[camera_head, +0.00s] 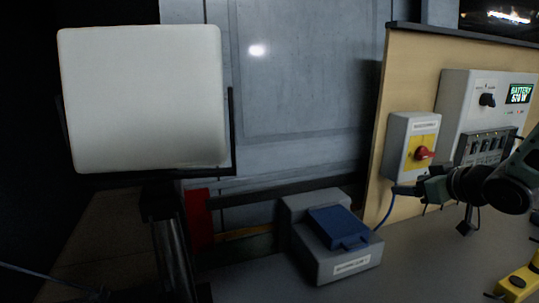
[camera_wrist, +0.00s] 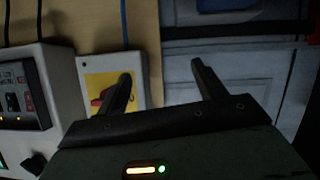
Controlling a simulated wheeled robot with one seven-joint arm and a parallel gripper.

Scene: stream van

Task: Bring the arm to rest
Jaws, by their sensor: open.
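My gripper (camera_head: 404,190) reaches in from the right edge in the head view, in front of the wooden panel and just below the switch box. In the wrist view my gripper (camera_wrist: 163,74) has its two dark fingers spread apart with nothing between them. The left finger there overlaps the switch box (camera_wrist: 139,66) and partly covers its red knob (camera_wrist: 98,101). I cannot tell whether the finger touches the box. In the head view the red knob (camera_head: 424,153) on its yellow plate is in clear sight.
A grey box with a blue lid (camera_head: 338,228) sits on the counter (camera_head: 400,270). A battery unit (camera_head: 455,98) is on the wooden panel (camera_head: 415,80). A yellow object (camera_head: 517,284) lies at lower right. A white panel (camera_head: 143,98) stands at left.

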